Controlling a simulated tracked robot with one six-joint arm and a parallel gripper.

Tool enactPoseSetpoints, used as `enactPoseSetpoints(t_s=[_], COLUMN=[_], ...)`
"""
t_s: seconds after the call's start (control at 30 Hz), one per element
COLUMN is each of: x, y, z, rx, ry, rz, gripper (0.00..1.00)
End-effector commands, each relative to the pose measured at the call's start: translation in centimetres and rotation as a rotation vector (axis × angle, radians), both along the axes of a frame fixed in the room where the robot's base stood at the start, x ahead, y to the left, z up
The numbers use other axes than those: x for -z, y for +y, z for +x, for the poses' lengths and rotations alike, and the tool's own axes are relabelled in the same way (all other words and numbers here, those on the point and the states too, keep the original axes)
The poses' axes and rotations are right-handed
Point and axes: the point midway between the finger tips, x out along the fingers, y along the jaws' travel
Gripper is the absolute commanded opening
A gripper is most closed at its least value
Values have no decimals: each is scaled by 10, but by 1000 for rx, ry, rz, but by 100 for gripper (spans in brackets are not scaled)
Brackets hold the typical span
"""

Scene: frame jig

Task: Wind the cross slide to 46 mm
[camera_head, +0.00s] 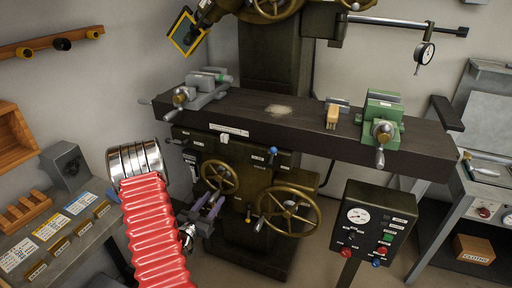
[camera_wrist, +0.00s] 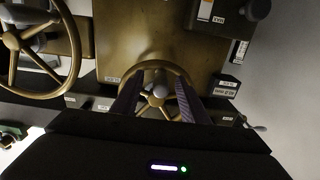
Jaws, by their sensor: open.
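A small brass handwheel (camera_head: 220,178) sits on the front of the machine, below the long dark table. It also shows in the wrist view (camera_wrist: 158,92), between and beyond my two purple fingers. A larger brass handwheel (camera_head: 289,208) is to its right in the head view and at the left in the wrist view (camera_wrist: 38,45). My gripper (camera_head: 213,204) is open and empty, just below the small wheel in the head view. In the wrist view its fingers (camera_wrist: 160,98) overlap the wheel's sides; I cannot tell whether they touch it. Labels and scale readings are too small to read.
The machine table (camera_head: 250,120) overhangs the wheels and carries a grey vise (camera_head: 205,92) and a green vise (camera_head: 381,122). A control pedestal (camera_head: 372,232) stands to the right of the wheels. A left bench (camera_head: 75,240) holds labelled cards.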

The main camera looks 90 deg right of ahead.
Motion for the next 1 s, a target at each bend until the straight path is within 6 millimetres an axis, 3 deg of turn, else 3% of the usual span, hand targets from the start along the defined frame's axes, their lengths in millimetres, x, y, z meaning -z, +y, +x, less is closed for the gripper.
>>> enactPoseSetpoints(t_s=[0.73,1.0], x=[-1,-1], y=[-3,-3], z=[0,0], rx=[0,-1], ry=[1,1], rz=[0,0], gripper=[41,22])
